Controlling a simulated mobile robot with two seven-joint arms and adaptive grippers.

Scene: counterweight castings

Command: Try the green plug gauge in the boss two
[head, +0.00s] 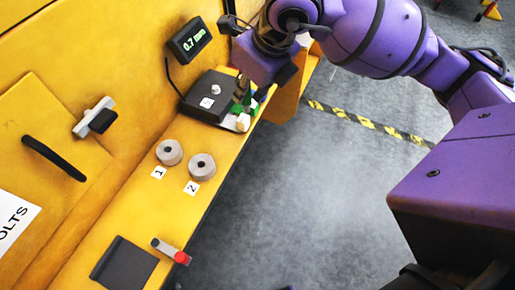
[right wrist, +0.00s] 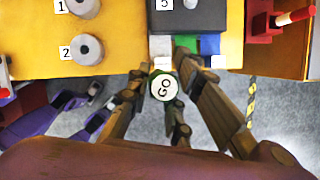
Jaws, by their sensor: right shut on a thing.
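The green plug gauge (right wrist: 163,87) shows its round white end marked GO in the right wrist view, with a green rim. My right gripper (right wrist: 164,76) is shut on it, by the coloured blocks at the bench's front edge. In the head view the gripper (head: 249,92) partly hides the gauge; I cannot tell whether it is clear of the blocks. Boss two (head: 202,167) is a grey ring with a dark central hole, beside the label 2. It also shows in the right wrist view (right wrist: 86,50), left of the gauge. Its hole looks empty.
Boss one (head: 169,152) stands close beside boss two. A black box (head: 208,92) and a display reading 0.7 mm (head: 189,41) stand near the gripper. A red-ended grey pin (head: 171,251) and a dark pad (head: 123,264) lie at the near end. The bench between is clear.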

